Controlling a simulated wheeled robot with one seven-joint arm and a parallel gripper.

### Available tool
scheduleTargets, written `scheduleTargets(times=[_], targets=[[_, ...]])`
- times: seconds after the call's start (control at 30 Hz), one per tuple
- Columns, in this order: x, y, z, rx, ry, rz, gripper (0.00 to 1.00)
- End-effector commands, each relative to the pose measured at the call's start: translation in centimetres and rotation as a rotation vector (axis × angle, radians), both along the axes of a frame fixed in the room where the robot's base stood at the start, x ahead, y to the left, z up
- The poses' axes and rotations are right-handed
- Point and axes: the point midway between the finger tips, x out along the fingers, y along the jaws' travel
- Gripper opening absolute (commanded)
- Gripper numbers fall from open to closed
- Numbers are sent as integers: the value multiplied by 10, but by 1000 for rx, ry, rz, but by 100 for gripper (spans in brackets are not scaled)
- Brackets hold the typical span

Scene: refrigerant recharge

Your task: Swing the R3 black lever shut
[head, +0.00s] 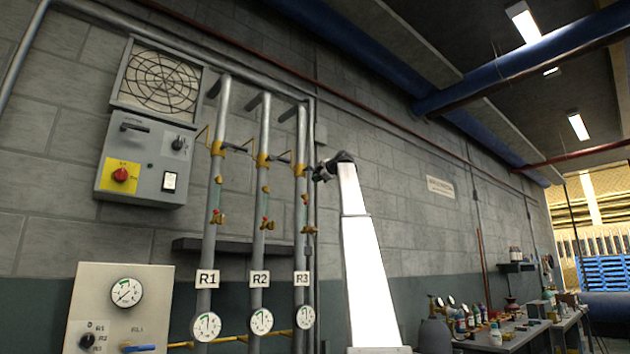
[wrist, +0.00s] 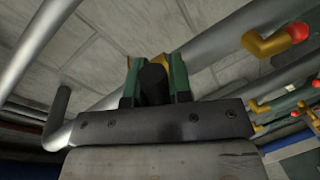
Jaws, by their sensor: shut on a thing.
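The R3 pipe (head: 301,205) is the rightmost of the three labelled grey pipes, with a brass valve (head: 299,170) high on it. My gripper (head: 316,174) is just right of that valve in the head view. In the wrist view its green-padded fingers (wrist: 155,82) are shut on a black lever (wrist: 153,84), which sits between them with brass showing behind. In the head view the R3 black lever is hidden behind my gripper, so its exact angle cannot be told.
The R2 pipe (head: 260,205) and R1 pipe (head: 210,205) stand to the left with similar brass valves. A grey switch box (head: 147,165) and a gauge panel (head: 118,305) are further left. A cluttered bench (head: 510,340) stands at lower right. The wall right of my arm is mostly clear.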

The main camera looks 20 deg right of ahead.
Motion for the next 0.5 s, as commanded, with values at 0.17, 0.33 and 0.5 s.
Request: scheduleTargets(times=[0.17, 0.33, 0.5], targets=[[0, -2, 9, -141, -51, 0, 0], [0, -2, 15, -249, -91, 0, 0], [0, -2, 20, -326, -118, 0, 0]])
